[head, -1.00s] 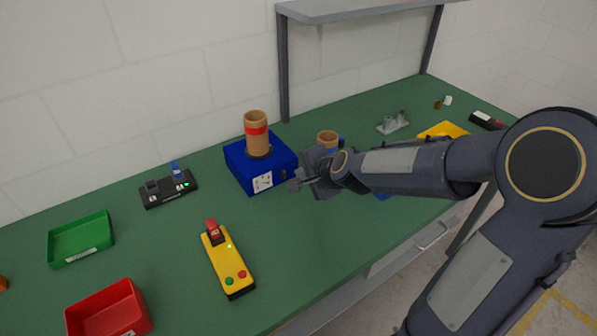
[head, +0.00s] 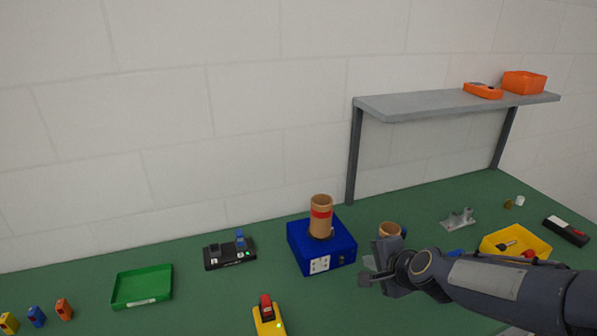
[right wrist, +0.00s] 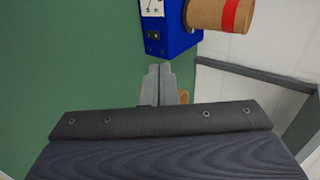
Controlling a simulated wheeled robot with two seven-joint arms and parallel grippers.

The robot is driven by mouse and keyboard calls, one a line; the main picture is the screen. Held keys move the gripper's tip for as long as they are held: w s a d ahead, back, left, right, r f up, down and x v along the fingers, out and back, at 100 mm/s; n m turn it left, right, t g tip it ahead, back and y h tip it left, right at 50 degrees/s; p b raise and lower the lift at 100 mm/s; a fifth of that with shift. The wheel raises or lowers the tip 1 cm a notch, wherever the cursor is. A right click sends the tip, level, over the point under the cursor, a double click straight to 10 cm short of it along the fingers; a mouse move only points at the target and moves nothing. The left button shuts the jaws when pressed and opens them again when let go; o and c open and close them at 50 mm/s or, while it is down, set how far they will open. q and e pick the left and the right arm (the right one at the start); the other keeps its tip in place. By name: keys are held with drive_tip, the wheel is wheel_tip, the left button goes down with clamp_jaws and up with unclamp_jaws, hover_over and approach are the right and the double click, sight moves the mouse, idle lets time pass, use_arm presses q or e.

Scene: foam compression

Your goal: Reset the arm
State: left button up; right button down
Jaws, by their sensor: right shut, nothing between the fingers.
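My right gripper (head: 368,278) is over the green bench, just right of a blue box (head: 322,245) with a white dial label. It is shut and empty; its closed fingers (right wrist: 162,84) point toward the blue box (right wrist: 172,30) in the right wrist view. A brown cylinder with a red band (head: 321,216) stands upright on the box. A second brown cup (head: 389,230) is behind my right gripper and partly hidden by it. My left gripper is in neither current view.
A yellow control box with a red switch (head: 268,317) is at the front. A black device (head: 229,253) and a green tray (head: 142,286) are to the left. A yellow tray (head: 515,242) is at the right, near my arm. A grey shelf (head: 450,104) stands above the bench.

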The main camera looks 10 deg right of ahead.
drive_tip(key=s+a+n+g+y, duration=0.1)
drive_tip(key=s+a+n+g, duration=0.1)
drive_tip(key=s+n, duration=0.5)
drive_tip(key=s+a+r+n+g+y, duration=0.1)
drive_tip(key=s+a+n, duration=0.3)
drive_tip(key=s, duration=1.2)
drive_tip(key=n+g, duration=0.1)
drive_tip(key=n, duration=0.2)
drive_tip(key=shift+s+r, duration=0.1)
